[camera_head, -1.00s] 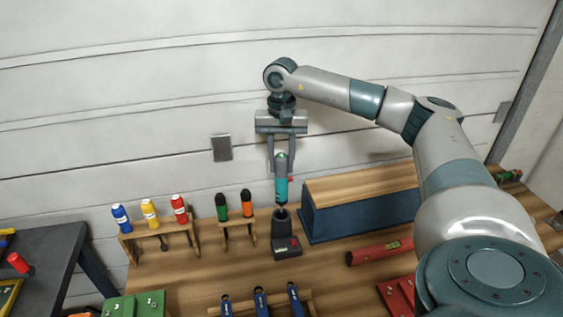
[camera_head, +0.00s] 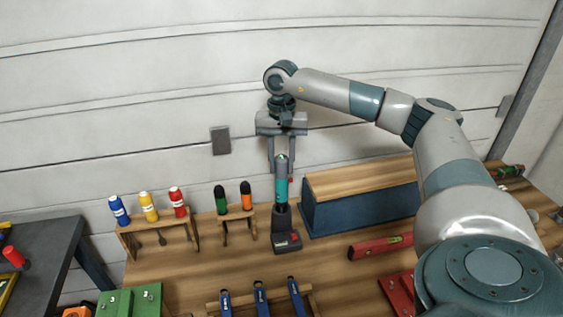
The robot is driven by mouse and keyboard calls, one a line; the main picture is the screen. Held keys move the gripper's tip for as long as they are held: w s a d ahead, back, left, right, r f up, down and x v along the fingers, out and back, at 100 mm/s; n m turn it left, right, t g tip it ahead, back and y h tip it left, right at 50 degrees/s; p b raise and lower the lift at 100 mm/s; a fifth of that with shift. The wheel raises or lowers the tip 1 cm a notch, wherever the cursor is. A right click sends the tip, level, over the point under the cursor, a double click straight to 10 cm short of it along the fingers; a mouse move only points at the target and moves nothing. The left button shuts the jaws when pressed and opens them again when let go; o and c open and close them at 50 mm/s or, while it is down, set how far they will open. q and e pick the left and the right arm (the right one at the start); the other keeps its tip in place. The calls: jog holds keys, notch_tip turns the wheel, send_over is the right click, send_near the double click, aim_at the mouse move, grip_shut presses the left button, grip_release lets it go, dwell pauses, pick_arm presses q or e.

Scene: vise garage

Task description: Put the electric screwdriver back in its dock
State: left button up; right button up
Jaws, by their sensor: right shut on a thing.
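The electric screwdriver (camera_head: 281,184) is grey and teal and hangs upright, tip down. My right gripper (camera_head: 280,160) is shut on its upper part, with the arm coming in from the right. The dark dock (camera_head: 285,237) stands on the wooden bench, directly under the screwdriver. The screwdriver's lower end meets the top of the dock; I cannot tell how deep it sits. My left gripper is not in view.
A wooden rack (camera_head: 160,228) with blue, yellow and red handled tools is to the left. A smaller rack (camera_head: 238,224) with green and orange handles is beside the dock. A blue box with a wooden top (camera_head: 360,207) is close on the right. A red level (camera_head: 380,246) lies in front of it.

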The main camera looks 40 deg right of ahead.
aim_at(282, 182)
jog(key=shift+f+b, duration=0.4)
jog(key=shift+f, duration=0.45)
jog(key=shift+f+b, duration=1.2)
jog(key=shift+f, duration=0.15)
jog(key=shift+f+b, duration=0.75)
jog(key=shift+f, duration=0.2)
jog(key=shift+f+b, duration=0.3)
jog(key=shift+f, duration=0.05)
jog(key=o, duration=1)
jog(key=shift+d, duration=0.1)
jog(key=o, duration=0.5)
jog(key=shift+f, duration=0.1)
